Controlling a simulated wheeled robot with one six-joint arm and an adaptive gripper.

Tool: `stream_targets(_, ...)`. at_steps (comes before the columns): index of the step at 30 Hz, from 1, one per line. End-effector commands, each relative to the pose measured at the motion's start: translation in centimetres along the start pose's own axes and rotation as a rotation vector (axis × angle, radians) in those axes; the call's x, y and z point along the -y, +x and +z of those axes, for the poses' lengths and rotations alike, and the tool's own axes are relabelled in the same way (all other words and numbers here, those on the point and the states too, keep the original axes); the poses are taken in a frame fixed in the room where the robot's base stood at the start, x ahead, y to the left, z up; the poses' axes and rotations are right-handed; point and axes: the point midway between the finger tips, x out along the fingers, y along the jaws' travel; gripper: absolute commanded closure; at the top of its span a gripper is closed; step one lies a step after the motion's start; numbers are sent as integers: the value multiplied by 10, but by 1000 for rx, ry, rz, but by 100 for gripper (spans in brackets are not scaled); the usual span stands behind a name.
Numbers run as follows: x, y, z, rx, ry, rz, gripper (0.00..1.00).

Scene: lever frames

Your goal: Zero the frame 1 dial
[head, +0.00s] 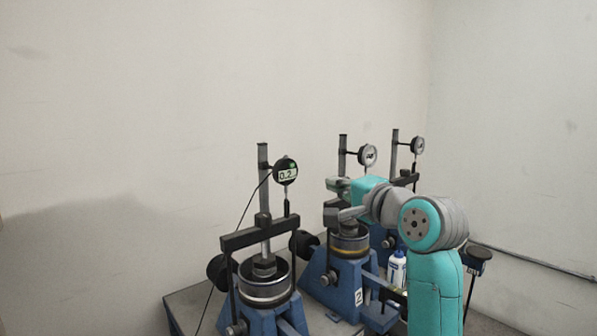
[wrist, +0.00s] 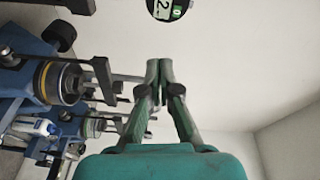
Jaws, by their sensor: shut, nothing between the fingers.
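The nearest lever frame (head: 268,290) stands at left in the head view; no number label shows on it. Its round black digital dial (head: 286,171) sits high on a grey post and reads about 0.2. In the wrist view the dial (wrist: 168,8) is cut off by the top edge, with a lit green button marked 0 on its face. My gripper (head: 331,184) is to the right of the dial in the head view, apart from it. In the wrist view my gripper (wrist: 160,68) has its fingertips together, empty, below the dial in the picture.
A blue frame labelled 2 (head: 358,297) stands behind, with a round analogue dial (head: 367,155). A third frame's dial (head: 418,145) is farther right. A white bottle (head: 397,268) stands near it. A thin cable hangs from the digital dial. Bare wall lies behind.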

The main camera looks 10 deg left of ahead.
Motion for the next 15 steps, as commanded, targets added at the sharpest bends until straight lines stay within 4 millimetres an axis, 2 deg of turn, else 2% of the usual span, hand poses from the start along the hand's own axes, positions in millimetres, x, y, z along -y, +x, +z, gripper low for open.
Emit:
stream_targets(7, 10, -29, 0, 159, 141, -26, 100)
stream_targets(15, 13, -38, 3, 211, 179, -31, 100)
